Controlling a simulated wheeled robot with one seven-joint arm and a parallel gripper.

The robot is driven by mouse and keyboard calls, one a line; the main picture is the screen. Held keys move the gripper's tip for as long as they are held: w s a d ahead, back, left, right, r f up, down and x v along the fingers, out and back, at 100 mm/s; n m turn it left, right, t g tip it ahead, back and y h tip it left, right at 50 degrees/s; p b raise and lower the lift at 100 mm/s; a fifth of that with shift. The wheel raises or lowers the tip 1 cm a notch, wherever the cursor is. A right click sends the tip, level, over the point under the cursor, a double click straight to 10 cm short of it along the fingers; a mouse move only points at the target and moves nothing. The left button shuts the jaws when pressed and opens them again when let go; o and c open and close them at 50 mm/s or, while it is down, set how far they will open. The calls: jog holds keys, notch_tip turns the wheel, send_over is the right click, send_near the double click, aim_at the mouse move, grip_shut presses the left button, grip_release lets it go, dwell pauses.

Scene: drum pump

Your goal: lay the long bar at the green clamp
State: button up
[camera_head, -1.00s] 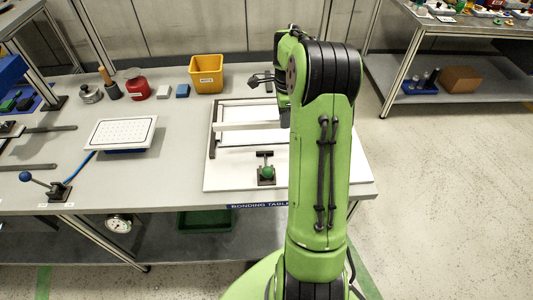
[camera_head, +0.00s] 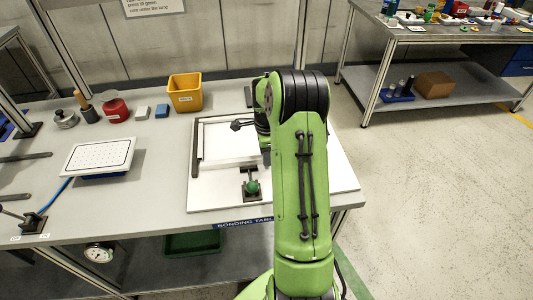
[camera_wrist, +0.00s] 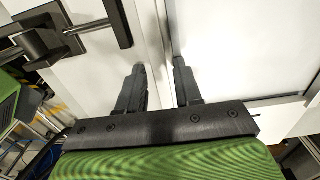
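The long bar (camera_head: 226,163) is a white strip lying across the white board, just behind the green clamp, in the head view. Its right part is hidden by my arm. The green clamp (camera_head: 252,187) has a dark base and a green knob and stands at the board's front. In the wrist view the bar (camera_wrist: 150,30) runs between the two dark fingers of my gripper (camera_wrist: 159,68), which seem to touch it on both sides. A dark clamp (camera_wrist: 60,38) is close at upper left there. My fingers are hidden in the head view.
The white board (camera_head: 215,198) with a dark left rail (camera_head: 196,150) lies on the bonding table (camera_head: 160,190). A yellow bin (camera_head: 185,93), a red container (camera_head: 115,109) and a white perforated tray (camera_head: 98,155) stand to the left. Floor is free at right.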

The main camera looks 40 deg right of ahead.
jog(key=shift+o, duration=0.2)
jog(key=shift+r, duration=0.1)
jog(key=a+r+n+p, duration=0.1)
jog(key=a+r+n, duration=0.15)
jog(key=r, duration=0.65)
jog(key=a+r+n+p, duration=0.2)
jog(key=a+r, duration=0.1)
jog(key=r, duration=0.5)
jog(key=s+a+r+n+t+h, duration=0.2)
jog(key=s+a+r+n, duration=0.4)
jog(key=a, duration=0.4)
jog(key=s+a+n+t+y, duration=0.2)
jog(key=s+a+n+t, duration=0.1)
jog(key=s+a+n, duration=0.7)
jog(key=s+n, duration=0.4)
jog(key=shift+a+f+t, duration=0.3)
jog(key=shift+d, duration=0.1)
